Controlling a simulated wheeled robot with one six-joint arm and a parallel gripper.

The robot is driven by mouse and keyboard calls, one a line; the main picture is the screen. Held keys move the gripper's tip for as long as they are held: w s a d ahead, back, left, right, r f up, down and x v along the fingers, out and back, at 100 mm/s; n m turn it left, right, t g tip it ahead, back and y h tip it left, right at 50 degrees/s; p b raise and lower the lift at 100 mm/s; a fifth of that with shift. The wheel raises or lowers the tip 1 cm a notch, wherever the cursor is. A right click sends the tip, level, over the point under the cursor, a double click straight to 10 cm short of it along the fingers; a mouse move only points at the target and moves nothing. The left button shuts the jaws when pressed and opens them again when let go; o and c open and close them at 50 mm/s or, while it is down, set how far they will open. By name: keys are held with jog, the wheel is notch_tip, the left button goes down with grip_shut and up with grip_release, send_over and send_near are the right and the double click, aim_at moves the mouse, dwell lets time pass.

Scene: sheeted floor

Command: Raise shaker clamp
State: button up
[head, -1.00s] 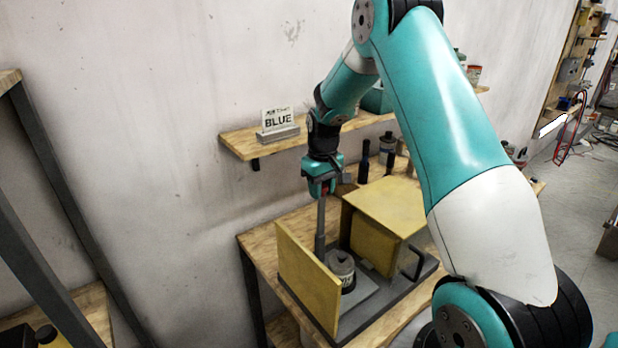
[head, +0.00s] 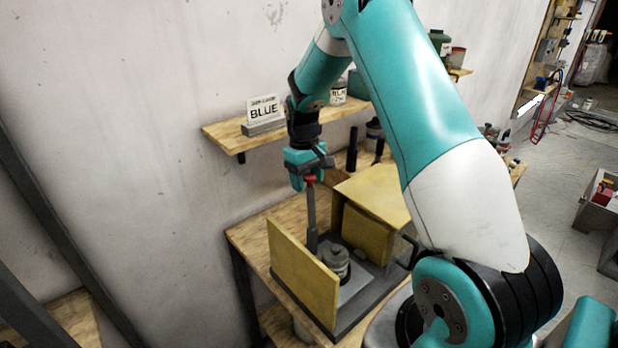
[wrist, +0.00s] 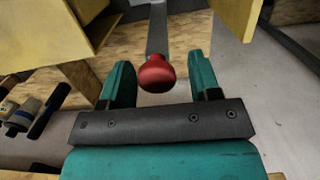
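The shaker (head: 375,195) is a yellow box on a grey base, with its yellow door (head: 302,275) swung open. A grey can (head: 335,260) stands inside on a plate. The clamp lever (head: 311,215) is an upright grey bar beside the can, topped by a red knob (head: 309,180). My gripper (head: 305,183) is at the knob, pointing down. In the wrist view, the red knob (wrist: 157,73) lies between the two teal fingers of my gripper (wrist: 160,64), with gaps beside it. The gripper is open. The clamp's contact with the can is unclear.
The shaker stands on a wooden bench (head: 250,238) against the wall. Dark bottles (head: 352,150) stand behind the shaker. Open floor (head: 560,170) lies to the right.

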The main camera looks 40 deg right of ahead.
jog(key=shift+r, duration=0.15)
notch_tip(320, 180, up, 17)
jog(key=w+b, duration=0.1)
jog(key=b, duration=0.4)
jog(key=shift+w+b, duration=0.3)
